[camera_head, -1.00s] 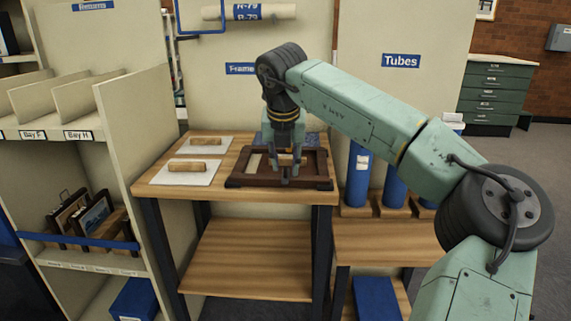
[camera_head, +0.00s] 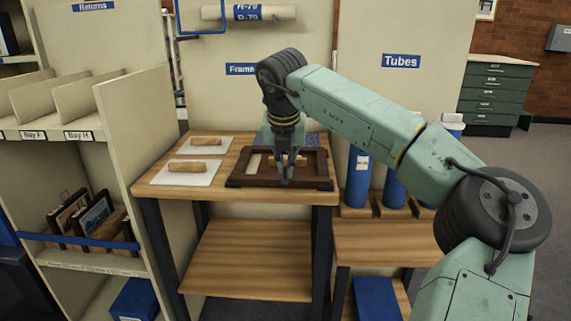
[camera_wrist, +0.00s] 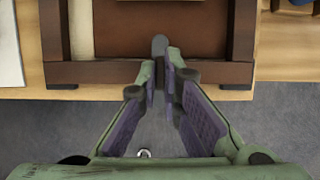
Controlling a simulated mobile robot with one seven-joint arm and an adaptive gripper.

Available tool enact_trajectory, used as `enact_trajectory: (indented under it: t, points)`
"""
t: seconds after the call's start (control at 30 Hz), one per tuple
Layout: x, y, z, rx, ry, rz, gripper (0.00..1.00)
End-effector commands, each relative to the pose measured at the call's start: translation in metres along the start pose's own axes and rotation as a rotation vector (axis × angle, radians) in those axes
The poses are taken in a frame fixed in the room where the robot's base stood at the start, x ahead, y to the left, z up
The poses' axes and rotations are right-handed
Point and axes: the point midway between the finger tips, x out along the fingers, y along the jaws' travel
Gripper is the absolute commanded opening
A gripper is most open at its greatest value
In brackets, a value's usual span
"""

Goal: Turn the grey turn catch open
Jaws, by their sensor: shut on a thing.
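The grey turn catch (camera_wrist: 160,45) shows in the wrist view as a dark grey rounded piece at the near rail of a dark wooden frame. My gripper (camera_wrist: 163,72) is shut on it, with the fingertips close together on either side, hiding its lower part. In the head view my gripper (camera_head: 287,183) points down at the near side of the dark wooden frame (camera_head: 242,182), which lies flat on the table. The catch cannot be made out there. The same frame (camera_wrist: 105,72) fills the top of the wrist view.
The wooden table (camera_head: 155,190) also holds two pale boards, a far one (camera_head: 222,145) and a near one (camera_head: 205,179), each with a wooden block. Blue tubes (camera_head: 357,180) stand to the right. A cream shelf unit (camera_head: 130,120) stands left.

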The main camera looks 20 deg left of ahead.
Motion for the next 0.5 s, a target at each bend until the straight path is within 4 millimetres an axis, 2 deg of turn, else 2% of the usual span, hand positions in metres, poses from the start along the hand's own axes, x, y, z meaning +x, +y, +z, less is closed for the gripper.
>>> enact_trajectory:
  t: [0.5]
  points:
    - [-0.0016,-0.0008,0.0007,-0.071,0.001,0.031,0.0]
